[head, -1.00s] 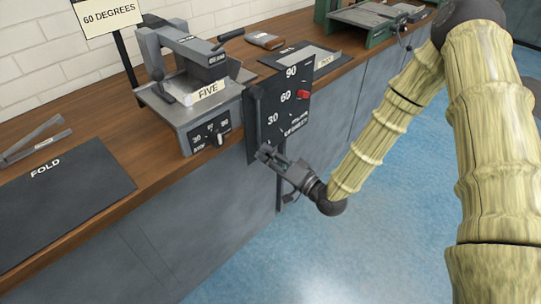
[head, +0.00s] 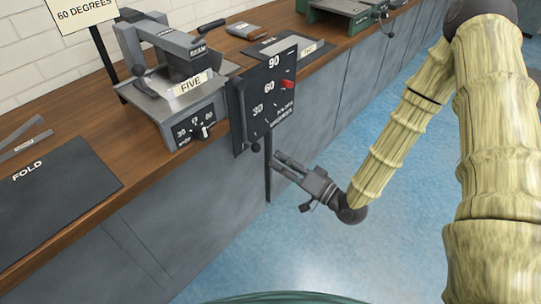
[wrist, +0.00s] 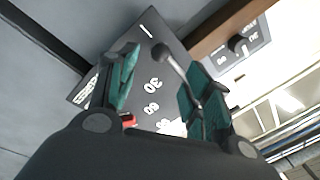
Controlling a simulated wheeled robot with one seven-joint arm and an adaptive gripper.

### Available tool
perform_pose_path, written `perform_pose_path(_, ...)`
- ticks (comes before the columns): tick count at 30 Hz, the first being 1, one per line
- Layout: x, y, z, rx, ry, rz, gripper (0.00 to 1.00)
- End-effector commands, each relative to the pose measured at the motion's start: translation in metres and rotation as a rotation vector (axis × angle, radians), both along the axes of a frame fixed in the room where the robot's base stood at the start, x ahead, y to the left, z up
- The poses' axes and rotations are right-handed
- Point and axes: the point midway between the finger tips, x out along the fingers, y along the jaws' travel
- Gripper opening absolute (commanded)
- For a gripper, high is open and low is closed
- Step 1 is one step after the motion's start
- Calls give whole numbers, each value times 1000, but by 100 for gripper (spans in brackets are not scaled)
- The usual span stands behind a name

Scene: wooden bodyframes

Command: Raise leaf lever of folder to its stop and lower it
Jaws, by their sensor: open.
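The folder (head: 178,110) is a grey machine on the bench, with a beam on top and a "FIVE" label. On its right side a dark angle plate (head: 272,92) marked 30, 60 and 90 hangs over the bench front, with a red marker (head: 287,85). My gripper (head: 276,161) is open, just below and right of the knob. In the wrist view, the lever (wrist: 170,62) appears between the two open fingers; contact cannot be told.
A small dial (head: 203,131) is on the folder's front. A thin dark post (head: 268,175) stands below the plate. A black "FOLD" mat (head: 60,185) lies on the bench at left. A green machine (head: 350,12) stands farther back. The blue floor (head: 290,245) is clear.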

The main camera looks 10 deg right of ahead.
Motion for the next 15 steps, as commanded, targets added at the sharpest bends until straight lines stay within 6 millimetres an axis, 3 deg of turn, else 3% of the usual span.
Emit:
perform_pose_path(6, -14, -13, -2, -1, 0, -1, 50)
perform_pose_path(15, -16, -14, -2, -1, -1, 0, 50)
